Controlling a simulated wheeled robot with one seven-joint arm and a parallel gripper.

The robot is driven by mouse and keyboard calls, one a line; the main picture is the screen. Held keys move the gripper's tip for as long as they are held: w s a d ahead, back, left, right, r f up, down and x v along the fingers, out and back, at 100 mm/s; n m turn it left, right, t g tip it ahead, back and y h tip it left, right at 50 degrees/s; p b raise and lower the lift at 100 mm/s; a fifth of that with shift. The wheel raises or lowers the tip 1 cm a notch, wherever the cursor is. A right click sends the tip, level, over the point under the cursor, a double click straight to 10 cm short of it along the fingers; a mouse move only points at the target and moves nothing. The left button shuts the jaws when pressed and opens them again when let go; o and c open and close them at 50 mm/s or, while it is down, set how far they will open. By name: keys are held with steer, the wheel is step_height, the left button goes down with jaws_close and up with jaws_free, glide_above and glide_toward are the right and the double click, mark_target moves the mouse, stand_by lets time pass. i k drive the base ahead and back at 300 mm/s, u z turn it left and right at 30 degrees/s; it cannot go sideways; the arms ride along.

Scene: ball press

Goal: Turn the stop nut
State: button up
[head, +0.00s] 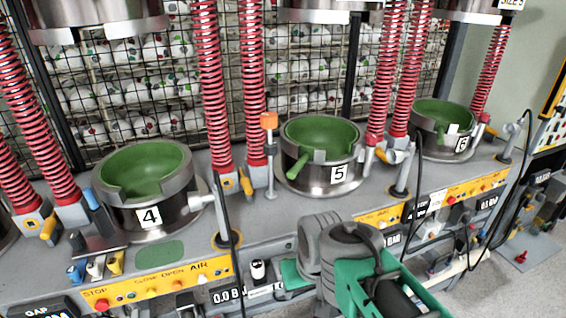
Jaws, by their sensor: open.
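No nut can be told for certain as the stop nut. An upright metal post (270,168) with an orange block (268,119) on top stands just left of press 5 (318,172). Its foot is on the grey bench. My arm (345,250), grey and green, reaches in from the bottom right, in front of press 5. It covers part of the bench front there. The jaws of my gripper cannot be made out in this view. The arm appears apart from the post, lower and to its right.
Press 4 (150,213) stands left and press 6 (440,146) right, each with a green bowl. Red spring-wrapped columns (208,85) rise between the presses. Black cables hang over the bench front. Yellow control strips (160,287) line the front. A wire cage (110,70) of balls is behind.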

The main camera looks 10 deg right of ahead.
mark_target(269, 120)
steer(key=u, duration=0.9)
steer(key=k, duration=1.15)
steer(key=z, duration=1.7)
steer(key=i, duration=0.5)
steer(key=u, duration=1.3)
